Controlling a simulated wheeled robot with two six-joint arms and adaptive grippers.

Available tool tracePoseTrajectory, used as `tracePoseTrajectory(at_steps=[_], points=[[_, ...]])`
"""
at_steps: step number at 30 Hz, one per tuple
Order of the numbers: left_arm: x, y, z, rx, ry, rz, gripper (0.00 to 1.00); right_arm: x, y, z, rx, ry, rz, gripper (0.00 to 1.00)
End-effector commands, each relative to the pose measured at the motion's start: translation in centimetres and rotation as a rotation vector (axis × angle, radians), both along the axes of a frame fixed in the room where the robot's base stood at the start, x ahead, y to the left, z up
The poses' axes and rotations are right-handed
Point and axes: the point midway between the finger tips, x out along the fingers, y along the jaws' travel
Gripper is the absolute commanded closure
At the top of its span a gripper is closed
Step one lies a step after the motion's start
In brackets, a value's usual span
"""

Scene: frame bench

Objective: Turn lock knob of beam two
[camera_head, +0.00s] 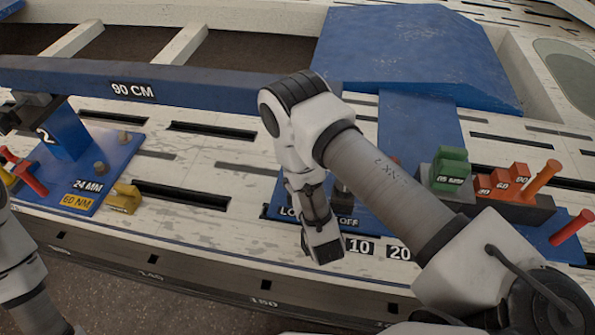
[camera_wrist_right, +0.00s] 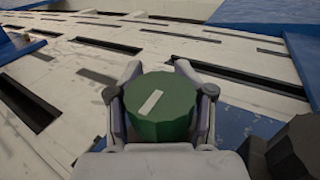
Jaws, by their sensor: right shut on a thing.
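A blue beam marked 90 CM (camera_head: 190,88) crosses the upper left of the head view. A blue block marked 2 (camera_head: 66,135) stands below its left part. My right gripper (camera_head: 322,240) reaches down over a blue plate (camera_head: 276,212) with partly covered lettering ending in OFF. In the right wrist view its fingers (camera_wrist_right: 162,118) are shut on the two sides of a round green knob (camera_wrist_right: 160,103) with a white bar mark, tilted in that picture. The arm hides the knob in the head view.
A dark knob (camera_wrist_right: 300,148) is close to the right of the gripper. Green blocks (camera_head: 450,168) and orange blocks (camera_head: 500,182) with orange and red handles stand to the right. A yellow block (camera_head: 124,198) and red handle (camera_head: 30,178) are at left. The slotted bench between is clear.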

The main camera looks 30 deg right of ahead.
Motion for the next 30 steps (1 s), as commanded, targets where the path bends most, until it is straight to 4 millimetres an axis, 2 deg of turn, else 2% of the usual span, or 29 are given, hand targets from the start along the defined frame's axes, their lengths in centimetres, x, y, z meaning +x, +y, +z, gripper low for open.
tracePoseTrajectory(at_steps=[4, 5, 6, 17, 20, 27, 30], points=[[0.0, 0.0, 0.0, 0.000, 0.000, 0.000, 0.60, -0.2, 0.0, -0.3, 0.001, 0.009, 0.001, 0.87], [0.0, 0.0, 0.0, 0.000, 0.000, 0.000, 0.60, -0.2, 0.0, -0.3, 0.001, 0.009, 0.001, 0.49], [0.0, 0.0, 0.0, 0.000, 0.000, 0.000, 0.60, -0.2, 0.0, -0.3, 0.001, 0.009, 0.000, 0.38], [0.0, 0.0, 0.0, 0.000, 0.000, 0.000, 0.60, 0.0, 0.0, 0.3, 0.000, 0.003, -0.001, 0.38], [0.0, 0.0, 0.0, 0.000, 0.000, 0.000, 0.60, 0.0, 0.0, 1.8, -0.001, 0.001, 0.000, 0.38], [0.0, 0.0, 0.0, 0.000, 0.000, 0.000, 0.60, -0.1, 0.0, 7.4, -0.001, 0.001, 0.001, 0.38], [0.0, 0.0, 0.0, 0.000, 0.000, 0.000, 0.60, -0.1, 0.0, 9.0, -0.001, 0.003, 0.000, 0.38]])
